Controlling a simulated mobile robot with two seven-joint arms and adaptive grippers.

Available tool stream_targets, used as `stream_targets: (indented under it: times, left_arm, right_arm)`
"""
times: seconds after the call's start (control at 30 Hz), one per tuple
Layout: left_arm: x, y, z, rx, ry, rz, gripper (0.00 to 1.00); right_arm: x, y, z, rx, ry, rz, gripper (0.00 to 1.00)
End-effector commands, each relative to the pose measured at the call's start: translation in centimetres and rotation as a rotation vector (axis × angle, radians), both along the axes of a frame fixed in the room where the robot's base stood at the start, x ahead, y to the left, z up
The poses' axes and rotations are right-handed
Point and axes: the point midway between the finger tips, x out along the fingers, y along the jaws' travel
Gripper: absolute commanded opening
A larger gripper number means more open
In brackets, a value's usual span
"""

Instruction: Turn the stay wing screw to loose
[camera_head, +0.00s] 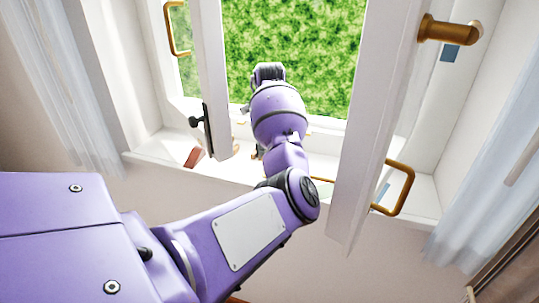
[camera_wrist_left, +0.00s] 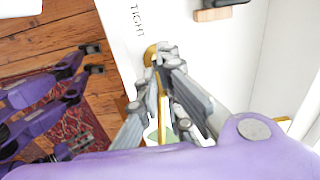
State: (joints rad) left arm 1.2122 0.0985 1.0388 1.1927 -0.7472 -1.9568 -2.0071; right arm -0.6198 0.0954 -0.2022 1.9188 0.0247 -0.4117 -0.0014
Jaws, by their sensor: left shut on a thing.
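In the left wrist view, my left gripper (camera_wrist_left: 160,62) is shut on the brass stay wing screw (camera_wrist_left: 150,55) on the white sill. Only part of the screw's rounded brass shows; the fingers cover the rest, so its exact turn cannot be told. The printed word TIGHT (camera_wrist_left: 138,20) is on the white surface beside the screw. A thin brass strip (camera_wrist_left: 163,106) shows between the fingers, lower in the view. In the head view, my left arm reaches to the open window and hides the fingers and the screw.
Two white window sashes stand open, the left sash (camera_head: 212,75) and the right sash (camera_head: 372,120), close on both sides of my arm. A brass handle (camera_head: 402,188) juts from the right one. A small reddish object (camera_head: 194,157) lies on the sill. Curtains hang at both sides.

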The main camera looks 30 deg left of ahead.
Motion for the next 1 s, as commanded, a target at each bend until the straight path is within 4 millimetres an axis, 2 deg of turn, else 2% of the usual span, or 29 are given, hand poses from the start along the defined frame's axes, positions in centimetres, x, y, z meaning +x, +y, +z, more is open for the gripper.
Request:
stream_targets:
  times: [0.27,1.0]
  left_arm:
    - [-0.02,-0.05,0.00,0.000,0.001,0.162,0.00]
    - [0.04,-0.13,0.04,-0.002,0.000,0.859,0.00]
  right_arm:
    - [0.10,0.02,0.04,0.000,-0.002,0.001,0.40]
    - [0.12,0.17,0.06,0.002,-0.002,0.004,0.40]
